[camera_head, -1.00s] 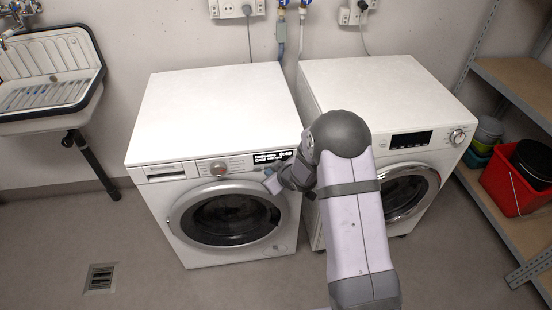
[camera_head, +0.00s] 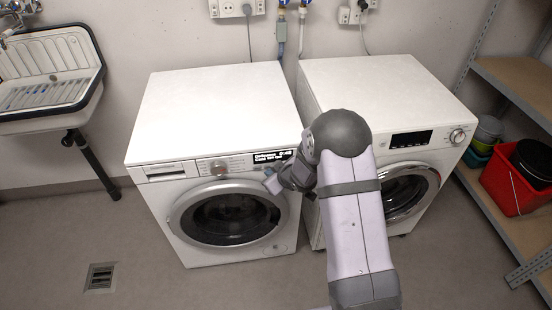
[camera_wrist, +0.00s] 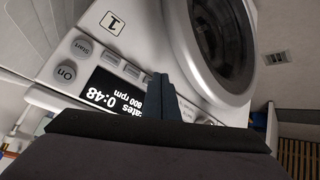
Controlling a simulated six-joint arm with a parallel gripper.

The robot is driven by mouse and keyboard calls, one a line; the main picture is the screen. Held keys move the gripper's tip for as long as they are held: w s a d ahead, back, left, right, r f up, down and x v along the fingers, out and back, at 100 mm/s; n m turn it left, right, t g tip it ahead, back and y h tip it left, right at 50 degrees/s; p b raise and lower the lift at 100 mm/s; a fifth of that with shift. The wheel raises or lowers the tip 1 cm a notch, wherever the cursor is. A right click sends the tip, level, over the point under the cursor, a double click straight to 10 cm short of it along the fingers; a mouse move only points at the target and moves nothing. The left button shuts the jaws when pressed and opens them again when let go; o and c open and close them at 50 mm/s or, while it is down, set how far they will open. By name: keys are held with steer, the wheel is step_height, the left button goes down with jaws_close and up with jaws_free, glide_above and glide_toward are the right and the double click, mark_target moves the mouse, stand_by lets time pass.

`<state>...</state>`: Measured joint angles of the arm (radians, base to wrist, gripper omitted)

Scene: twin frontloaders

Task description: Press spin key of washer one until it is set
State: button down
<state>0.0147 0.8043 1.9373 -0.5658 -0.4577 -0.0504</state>
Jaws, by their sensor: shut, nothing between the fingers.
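Washer one (camera_head: 165,215) is the white left machine; a "1" label (camera_wrist: 112,23) shows in the wrist view. Its display (camera_head: 272,157) is lit; in the wrist view the display (camera_wrist: 115,93) appears upside down, with "0:48" and "800 rpm" readable. A row of grey keys (camera_wrist: 110,57) runs beside the display, with On and Start keys at one end. My gripper (camera_head: 270,184) is shut and empty, its tip at the key row below the display. In the wrist view the fingers (camera_wrist: 160,80) cover part of the row. The spin key's label is not readable, and contact is unclear.
The round door (camera_head: 230,218) of washer one is closed, just below my gripper. A program knob (camera_head: 218,168) sits left of the display. A second white machine (camera_head: 385,85) stands close on the right. A shelf with a red bucket (camera_head: 510,187) is at far right.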

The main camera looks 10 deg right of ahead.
steer(key=shift+s, duration=0.3)
steer(key=shift+s+b, duration=0.65)
steer(key=shift+s, duration=2.35)
steer(key=shift+s, duration=0.25)
steer(key=shift+s, duration=0.25)
steer(key=shift+s+b, duration=0.4)
steer(key=shift+s, duration=2.35)
steer(key=shift+s, duration=1.4)
steer(key=shift+s+a+p, duration=0.1)
steer(key=shift+s+p, duration=0.2)
steer(key=shift+p, duration=1.5)
